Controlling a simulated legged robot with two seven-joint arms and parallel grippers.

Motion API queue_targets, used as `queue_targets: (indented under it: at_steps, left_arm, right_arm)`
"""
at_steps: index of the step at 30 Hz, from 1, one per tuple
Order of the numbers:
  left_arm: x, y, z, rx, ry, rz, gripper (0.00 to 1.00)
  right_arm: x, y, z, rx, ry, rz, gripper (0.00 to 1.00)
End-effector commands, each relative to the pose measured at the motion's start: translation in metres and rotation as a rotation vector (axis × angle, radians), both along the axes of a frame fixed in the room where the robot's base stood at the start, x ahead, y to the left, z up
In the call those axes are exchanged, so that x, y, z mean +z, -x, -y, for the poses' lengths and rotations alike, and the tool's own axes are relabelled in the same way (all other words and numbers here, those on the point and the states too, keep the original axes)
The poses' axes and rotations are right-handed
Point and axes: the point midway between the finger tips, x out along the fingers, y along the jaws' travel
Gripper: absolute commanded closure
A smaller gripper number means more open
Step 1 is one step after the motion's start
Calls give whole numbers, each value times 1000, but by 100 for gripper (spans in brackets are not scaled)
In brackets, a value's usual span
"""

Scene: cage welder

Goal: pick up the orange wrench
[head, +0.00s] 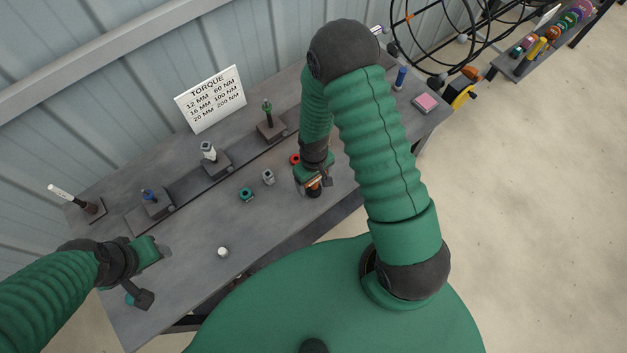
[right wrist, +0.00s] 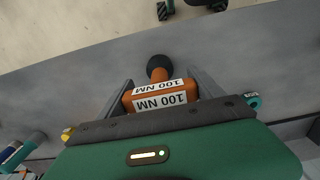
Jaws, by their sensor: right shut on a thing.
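The orange wrench (right wrist: 160,97) has white labels reading "100 NM" and a black round end. In the right wrist view it sits between the two fingers of my right gripper (right wrist: 158,92), which is shut on it. In the head view only a small orange part of the wrench (head: 312,184) shows under my right gripper (head: 314,187), low over the front of the grey table. I cannot tell whether the wrench touches the table. My left gripper (head: 150,272) is over the table's left end, away from the wrench; its finger gap is not clear.
The grey table (head: 190,245) carries a teal ring (head: 246,195), a grey socket (head: 268,177), a red piece (head: 295,159) and a white piece (head: 223,252). Behind them stand block holders with a blue-topped (head: 149,195), a grey (head: 208,150) and a green tool (head: 267,107). A torque sign (head: 211,99) stands behind.

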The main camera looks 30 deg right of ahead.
Motion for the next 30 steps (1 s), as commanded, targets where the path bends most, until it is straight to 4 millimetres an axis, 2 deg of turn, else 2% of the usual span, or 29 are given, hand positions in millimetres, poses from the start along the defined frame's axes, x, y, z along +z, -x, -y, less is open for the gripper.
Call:
queue_targets:
  at_steps: [8,15,29,30]
  left_arm:
    - [-2,0,0,0,0,0,44]
    - [-9,0,0,0,0,0,44]
    - [-39,0,0,0,0,0,44]
    - [-26,0,0,0,0,-1,44]
  right_arm:
    - [6,0,-1,1,-1,2,80]
    - [34,-1,0,-1,0,6,80]
    - [43,85,-74,8,-1,2,80]
    - [51,93,-81,10,-1,-4,80]
